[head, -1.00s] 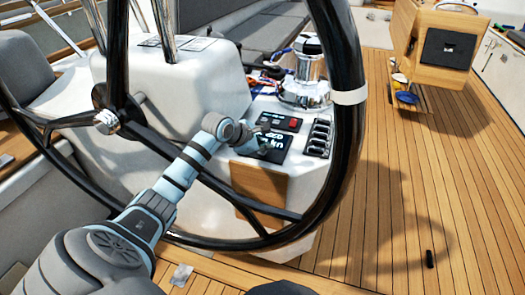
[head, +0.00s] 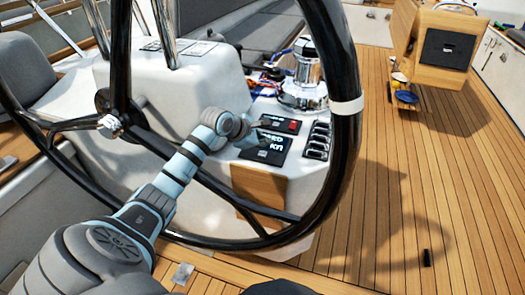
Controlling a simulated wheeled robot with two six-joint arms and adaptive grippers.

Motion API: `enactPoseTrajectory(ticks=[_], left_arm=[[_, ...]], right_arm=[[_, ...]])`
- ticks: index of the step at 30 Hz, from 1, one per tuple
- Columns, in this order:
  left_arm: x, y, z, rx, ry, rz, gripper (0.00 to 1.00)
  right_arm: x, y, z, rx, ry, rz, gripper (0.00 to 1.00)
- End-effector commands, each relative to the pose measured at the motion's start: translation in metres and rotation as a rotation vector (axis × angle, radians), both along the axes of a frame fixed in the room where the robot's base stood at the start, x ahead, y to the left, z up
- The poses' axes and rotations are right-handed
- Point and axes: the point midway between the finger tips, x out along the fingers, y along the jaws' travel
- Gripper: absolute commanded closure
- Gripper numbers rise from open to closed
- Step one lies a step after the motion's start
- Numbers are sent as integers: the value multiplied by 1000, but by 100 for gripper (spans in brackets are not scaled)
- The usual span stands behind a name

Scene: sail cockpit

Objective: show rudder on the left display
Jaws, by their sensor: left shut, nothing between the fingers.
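A black display (head: 268,153) with white text sits on the white console top. The readable part of its text looks like "EED" above "KN"; its left part is hidden by my gripper. My left arm reaches through the steering wheel from the left. My left gripper (head: 264,135) is small in view, shut and empty, at the display's upper left edge. I cannot tell whether it touches the panel. My right gripper does not show.
A black steering wheel (head: 345,150) surrounds my arm. Behind the display are a dark panel with a red part (head: 293,126) and a chrome winch (head: 305,75). A row of black switches (head: 318,140) lies to the right.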

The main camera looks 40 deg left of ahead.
Motion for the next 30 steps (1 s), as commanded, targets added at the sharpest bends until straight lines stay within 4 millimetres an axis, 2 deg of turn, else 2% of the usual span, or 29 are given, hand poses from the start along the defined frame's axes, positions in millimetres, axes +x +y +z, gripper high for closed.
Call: enactPoseTrajectory(ticks=[1, 9, 30], left_arm=[[0, 0, 10, 0, -1, 1, 100], [0, 0, 35, 1, -1, -1, 100], [0, 0, 35, 0, 0, 0, 100]], right_arm=[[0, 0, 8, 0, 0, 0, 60], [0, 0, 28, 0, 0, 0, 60], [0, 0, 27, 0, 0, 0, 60]])
